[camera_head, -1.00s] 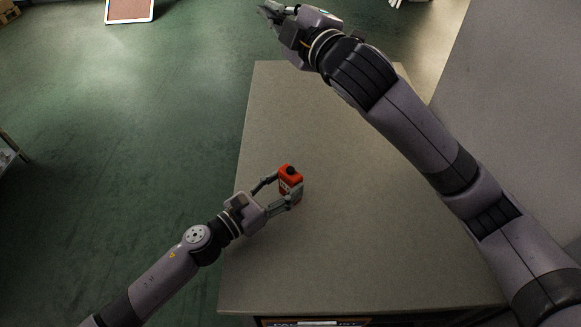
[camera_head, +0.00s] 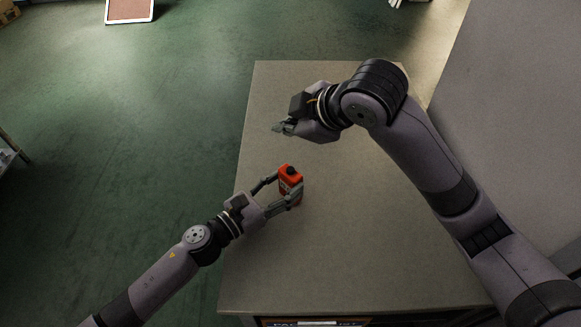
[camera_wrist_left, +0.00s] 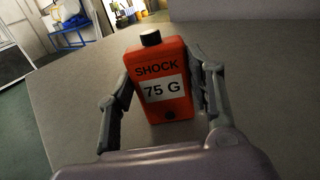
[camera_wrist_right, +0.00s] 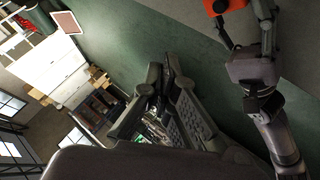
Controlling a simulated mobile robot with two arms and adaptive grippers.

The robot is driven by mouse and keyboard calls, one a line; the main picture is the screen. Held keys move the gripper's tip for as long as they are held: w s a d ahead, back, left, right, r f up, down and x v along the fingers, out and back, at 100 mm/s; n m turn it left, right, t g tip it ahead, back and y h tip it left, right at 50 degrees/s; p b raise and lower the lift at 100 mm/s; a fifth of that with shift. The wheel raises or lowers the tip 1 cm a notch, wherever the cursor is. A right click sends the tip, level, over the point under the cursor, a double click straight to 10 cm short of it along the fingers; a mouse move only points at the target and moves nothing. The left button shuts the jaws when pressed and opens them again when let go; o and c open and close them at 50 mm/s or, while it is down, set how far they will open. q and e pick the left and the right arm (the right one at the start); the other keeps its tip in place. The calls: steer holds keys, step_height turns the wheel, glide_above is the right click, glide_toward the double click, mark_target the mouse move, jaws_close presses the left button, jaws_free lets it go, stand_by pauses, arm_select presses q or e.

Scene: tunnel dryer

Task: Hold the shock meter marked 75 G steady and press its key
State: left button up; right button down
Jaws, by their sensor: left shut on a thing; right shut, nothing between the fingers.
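The shock meter (camera_head: 291,176) is a small red box standing upright on the table, with a black round key on top. In the left wrist view its face (camera_wrist_left: 160,88) reads "SHOCK" and "75 G", and the black key (camera_wrist_left: 150,38) shows at its top. My left gripper (camera_head: 279,193) is shut on the meter, one finger on each side. My right gripper (camera_head: 279,129) is shut and empty, above and beyond the meter in the head view, apart from it. In the right wrist view a red part of the meter (camera_wrist_right: 222,6) shows at the top edge.
The grey table (camera_head: 330,250) is otherwise clear around the meter. A grey wall or panel (camera_head: 510,130) stands along its right side. Green floor (camera_head: 150,130) lies to the left, with a brown-faced board (camera_head: 129,10) far off.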

mark_target(289, 171)
steer(key=shift+f, duration=4.4)
steer(key=shift+f, duration=0.4)
steer(key=shift+f, duration=0.6)
steer(key=shift+r, duration=1)
steer(key=shift+r, duration=2.55)
